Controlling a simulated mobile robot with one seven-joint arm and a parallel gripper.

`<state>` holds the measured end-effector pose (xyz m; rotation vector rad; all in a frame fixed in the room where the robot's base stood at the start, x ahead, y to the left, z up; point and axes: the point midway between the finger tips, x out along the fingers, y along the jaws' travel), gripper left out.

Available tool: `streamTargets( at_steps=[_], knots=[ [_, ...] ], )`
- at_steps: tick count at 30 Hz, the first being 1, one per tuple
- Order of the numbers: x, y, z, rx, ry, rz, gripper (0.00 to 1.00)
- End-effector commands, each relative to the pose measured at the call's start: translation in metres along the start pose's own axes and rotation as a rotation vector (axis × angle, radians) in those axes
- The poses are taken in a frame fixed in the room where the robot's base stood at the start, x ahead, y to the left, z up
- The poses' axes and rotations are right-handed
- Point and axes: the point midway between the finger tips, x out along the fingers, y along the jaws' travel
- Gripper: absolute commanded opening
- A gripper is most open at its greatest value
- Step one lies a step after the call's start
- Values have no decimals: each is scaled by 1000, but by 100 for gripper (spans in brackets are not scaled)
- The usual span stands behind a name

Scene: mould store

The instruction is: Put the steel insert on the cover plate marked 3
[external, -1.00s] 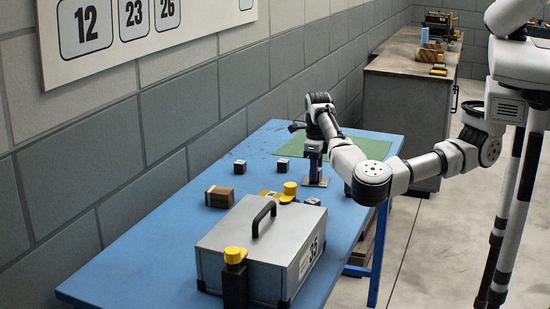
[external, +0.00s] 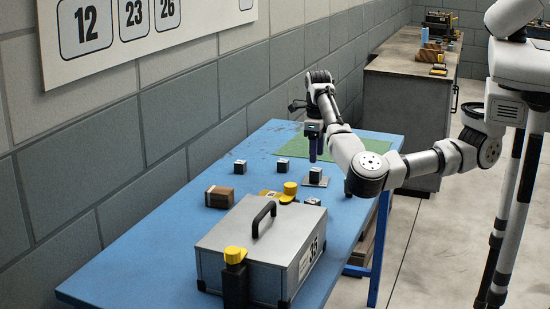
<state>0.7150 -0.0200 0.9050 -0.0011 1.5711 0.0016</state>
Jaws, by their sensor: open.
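A small dark cube with a pale top, which looks like the steel insert (external: 315,173), rests on a thin grey plate (external: 326,183) on the blue table. Any mark on that plate is too small to read or is hidden, so I cannot tell if it is the cover plate marked 3. My gripper (external: 313,159) is open and empty, pointing down just above and behind the cube, apart from it. Two similar cubes stand to the left, the nearer-wall one (external: 240,166) and another (external: 282,164); a flat small block (external: 312,202) lies in front.
A large grey case marked 35 (external: 228,240) with a black handle fills the front of the blue table (external: 150,255). A brown block (external: 219,197) and yellow parts (external: 290,188) lie behind it. The left of the table is clear.

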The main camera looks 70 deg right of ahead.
Motion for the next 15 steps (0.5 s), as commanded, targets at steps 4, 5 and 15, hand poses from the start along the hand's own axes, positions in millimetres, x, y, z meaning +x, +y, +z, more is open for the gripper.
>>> streamTargets(
  at_steps=[4, 5, 15],
  knots=[
    [-31, 0, 0, -1, -3, 3, 51],
    [-35, 0, 0, 0, -3, 3, 51],
    [-57, 0, 0, 1, 0, 0, 51]
  ],
)
